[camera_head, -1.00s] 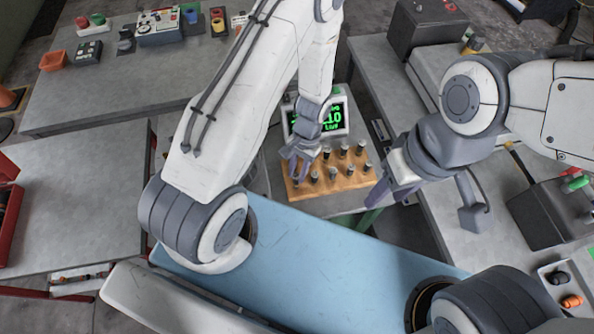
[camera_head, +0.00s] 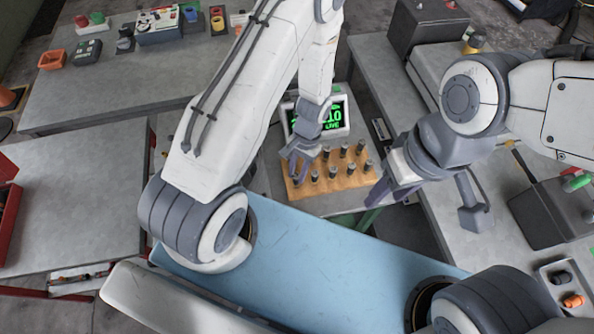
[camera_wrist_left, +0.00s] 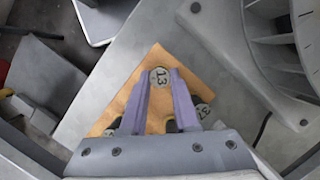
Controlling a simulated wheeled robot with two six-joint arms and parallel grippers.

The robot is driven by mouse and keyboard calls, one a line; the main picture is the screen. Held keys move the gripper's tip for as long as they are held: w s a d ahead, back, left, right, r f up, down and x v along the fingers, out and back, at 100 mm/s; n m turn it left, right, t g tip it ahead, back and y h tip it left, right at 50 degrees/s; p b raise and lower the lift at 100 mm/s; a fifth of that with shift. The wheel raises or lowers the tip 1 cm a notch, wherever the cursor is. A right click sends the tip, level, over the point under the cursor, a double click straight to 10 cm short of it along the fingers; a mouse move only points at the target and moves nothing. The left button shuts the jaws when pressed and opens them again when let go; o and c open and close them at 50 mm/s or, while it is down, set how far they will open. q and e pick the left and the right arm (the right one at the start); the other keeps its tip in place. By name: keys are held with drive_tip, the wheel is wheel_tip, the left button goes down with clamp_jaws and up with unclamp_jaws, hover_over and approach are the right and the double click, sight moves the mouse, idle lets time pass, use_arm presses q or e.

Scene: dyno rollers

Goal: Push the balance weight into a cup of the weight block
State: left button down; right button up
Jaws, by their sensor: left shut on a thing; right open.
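The wooden weight block (camera_head: 350,183) stands on a small grey table in the head view, with several dark upright balance weights (camera_head: 332,172) in its cups. My left gripper (camera_head: 297,166) is at the block's back left corner. I cannot tell whether this weight is seated in a cup. My right gripper (camera_head: 390,192) is open and empty, just right of the block.
A display with green digits (camera_head: 333,118) stands right behind the block. Grey benches with control boxes (camera_head: 158,28) stand at the left and right. A dark box (camera_head: 550,212) is at the right.

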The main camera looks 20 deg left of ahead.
use_arm(q)
drive_tip(key=shift+f, duration=0.35)
drive_tip(key=c, duration=0.6)
unclamp_jaws()
drive_tip(key=shift+r+b, duration=0.15)
drive_tip(key=shift+b, duration=0.15)
drive_tip(key=shift+w+r, duration=0.2)
drive_tip(key=shift+r, duration=0.1)
drive_tip(key=shift+b+v, duration=1.15)
drive_tip(key=shift+v, duration=3.6)
drive_tip(key=shift+s+d+r, duration=0.1)
drive_tip(key=shift+s, duration=0.05)
